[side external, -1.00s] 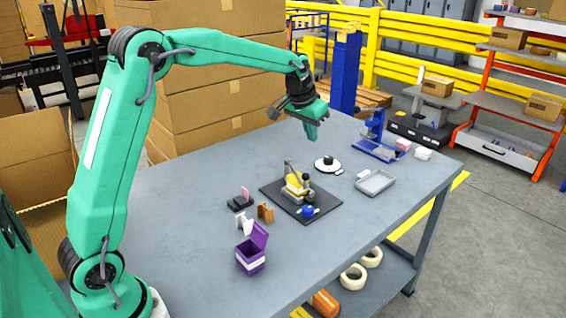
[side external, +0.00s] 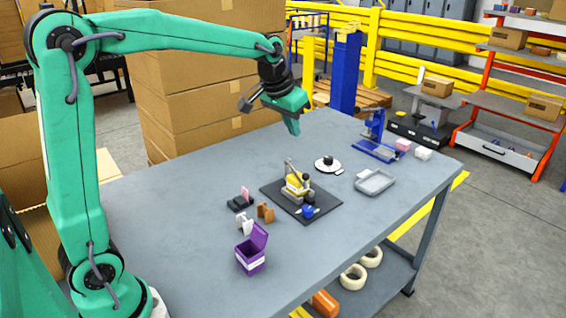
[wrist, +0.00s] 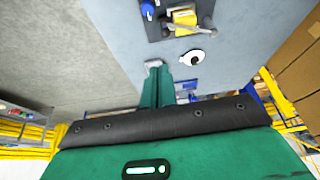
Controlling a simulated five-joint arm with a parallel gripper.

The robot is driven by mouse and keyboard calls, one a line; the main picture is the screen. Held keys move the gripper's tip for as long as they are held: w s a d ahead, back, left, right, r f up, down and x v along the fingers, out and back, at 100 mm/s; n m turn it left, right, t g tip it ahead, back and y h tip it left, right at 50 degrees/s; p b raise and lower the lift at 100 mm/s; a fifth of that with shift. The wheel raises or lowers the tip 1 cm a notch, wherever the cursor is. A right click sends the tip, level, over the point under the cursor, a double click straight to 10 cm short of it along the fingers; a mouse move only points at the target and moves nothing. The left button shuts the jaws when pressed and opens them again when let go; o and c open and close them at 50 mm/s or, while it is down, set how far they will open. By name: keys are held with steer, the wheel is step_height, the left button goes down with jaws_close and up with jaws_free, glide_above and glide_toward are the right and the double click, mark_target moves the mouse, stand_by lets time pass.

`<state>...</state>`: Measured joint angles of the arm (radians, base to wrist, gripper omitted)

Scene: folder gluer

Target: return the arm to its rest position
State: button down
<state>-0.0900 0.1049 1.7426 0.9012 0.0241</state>
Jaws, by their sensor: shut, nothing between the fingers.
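My gripper (side external: 293,127) hangs in the air above the far part of the grey table, empty, with its fingers together and pointing down. In the wrist view my gripper (wrist: 157,88) also shows shut, with the table behind it. My arm reaches out from the near left with its elbow raised high. Nothing touches the gripper.
Below and nearer stands a black mat (side external: 322,210) with a yellow block (side external: 297,184) in a fixture. A white disc with a black knob (side external: 328,164), a grey tray (side external: 375,183), a blue press (side external: 376,140) and a purple box (side external: 251,254) stand on the table (side external: 180,215). Stacked cartons (side external: 205,90) rise behind.

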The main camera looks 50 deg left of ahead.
steer(key=s+d+f, duration=0.1)
steer(key=s+d, duration=0.1)
steer(key=s, duration=1)
steer(key=s+d+f+t, duration=0.1)
steer(key=s+d, duration=0.1)
steer(key=s, duration=1.1)
steer(key=shift+d+f+m, duration=0.15)
steer(key=shift+f+m, duration=0.1)
steer(key=shift+m, duration=0.15)
